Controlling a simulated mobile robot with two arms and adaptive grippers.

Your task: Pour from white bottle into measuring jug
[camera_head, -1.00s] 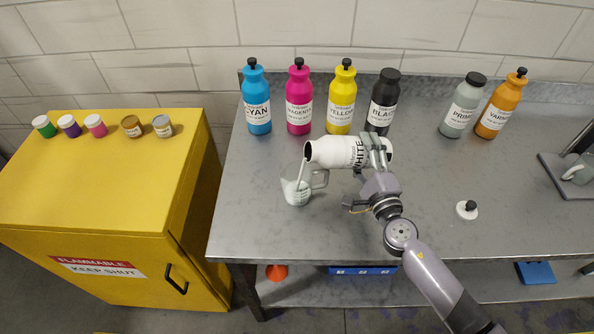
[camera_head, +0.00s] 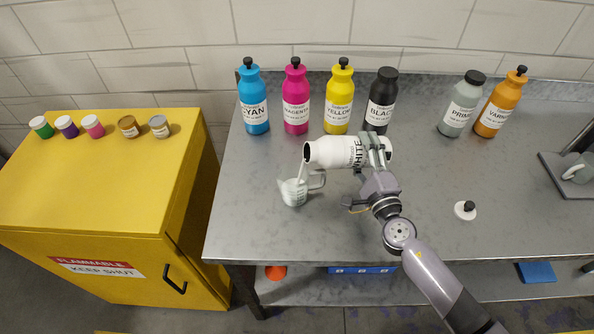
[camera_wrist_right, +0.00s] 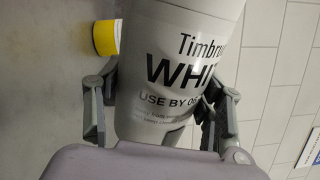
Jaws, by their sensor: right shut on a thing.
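My right gripper (camera_head: 374,158) is shut on the white bottle (camera_head: 335,152), which lies tipped on its side above the table, its open dark mouth facing left. In the right wrist view, the fingers (camera_wrist_right: 160,115) flank the bottle (camera_wrist_right: 180,65) and its "WHITE" label. A thin white stream falls from the mouth into the measuring jug (camera_head: 294,192). The jug stands upright on the table below the mouth, its handle to the right, with white liquid inside. A white cap with a black knob (camera_head: 465,210) lies on the table at right. My left gripper is not in view.
Cyan (camera_head: 253,100), magenta (camera_head: 296,100), yellow (camera_head: 338,100) and black (camera_head: 381,100) bottles stand behind. A yellow cabinet (camera_head: 100,190) with small jars is at left. The table front is mostly clear.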

